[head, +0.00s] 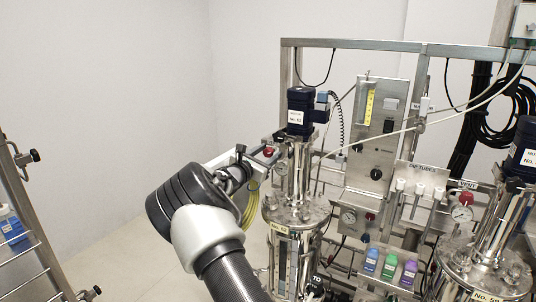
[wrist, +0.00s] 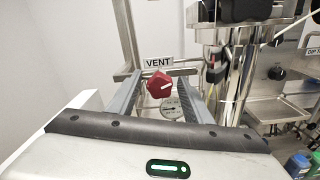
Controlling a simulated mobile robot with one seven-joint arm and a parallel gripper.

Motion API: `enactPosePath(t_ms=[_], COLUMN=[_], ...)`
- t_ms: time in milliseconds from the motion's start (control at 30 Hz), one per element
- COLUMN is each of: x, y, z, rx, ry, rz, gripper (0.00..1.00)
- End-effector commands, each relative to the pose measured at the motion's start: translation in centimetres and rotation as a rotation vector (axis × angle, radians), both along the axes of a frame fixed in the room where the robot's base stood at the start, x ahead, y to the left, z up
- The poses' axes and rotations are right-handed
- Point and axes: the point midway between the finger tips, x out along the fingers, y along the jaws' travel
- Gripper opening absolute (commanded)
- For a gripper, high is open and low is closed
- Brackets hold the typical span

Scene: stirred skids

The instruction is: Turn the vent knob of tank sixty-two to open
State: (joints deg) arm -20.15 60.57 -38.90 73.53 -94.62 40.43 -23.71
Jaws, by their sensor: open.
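The red vent knob (wrist: 159,85) sits under a VENT sign (wrist: 158,61) in the wrist view, with a white pointer mark lying nearly level. My gripper (wrist: 160,77) is open, with one finger on each side of the knob in the picture; contact cannot be told. The tank's label appears to read No. 62. A round gauge (wrist: 171,105) shows below the knob between the fingers.
A dark-capped motor (head: 300,105) stands above the tank. A panel with a yellow scale (head: 370,107) stands to the right, and a second tank (head: 485,270) farther right. Blue, green and purple bottles (head: 390,265) stand low between them. A rack (head: 25,220) is at far left.

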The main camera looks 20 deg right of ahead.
Motion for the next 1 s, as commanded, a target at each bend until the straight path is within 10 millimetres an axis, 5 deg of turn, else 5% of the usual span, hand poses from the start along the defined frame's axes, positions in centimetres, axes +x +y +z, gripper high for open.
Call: enactPosePath(t_ms=[267, 700, 1000], x=[-1.3, -7.8, -10.4], y=[1.9, 10.1, 13.4], z=[-0.1, 0.0, 0.0], rx=[0.001, 0.002, 0.0], ry=[0.001, -0.001, -0.001], rz=[0.003, 0.003, 0.001], gripper=[0.46, 0.46, 0.46])
